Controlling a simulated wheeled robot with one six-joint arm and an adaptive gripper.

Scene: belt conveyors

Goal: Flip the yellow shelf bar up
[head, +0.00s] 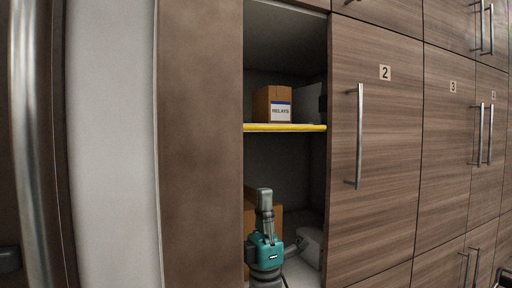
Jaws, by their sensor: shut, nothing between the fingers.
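The yellow shelf bar (285,128) runs level along the front edge of the middle shelf in the open cabinet bay. A brown box (271,103) labelled RELAYS stands on that shelf behind the bar. My gripper (264,192) points up, below the bar and a little left of its middle. It is shut and holds nothing. A gap shows between the fingertips and the bar. I cannot tell how far in front of the bar the gripper is.
A grey item (313,103) sits right of the box. Below, a brown carton (249,207) and a light grey object (311,243) are partly hidden by my gripper. Closed door 2 (385,150) with its handle (359,137) bounds the bay on the right, a brown panel (200,140) on the left.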

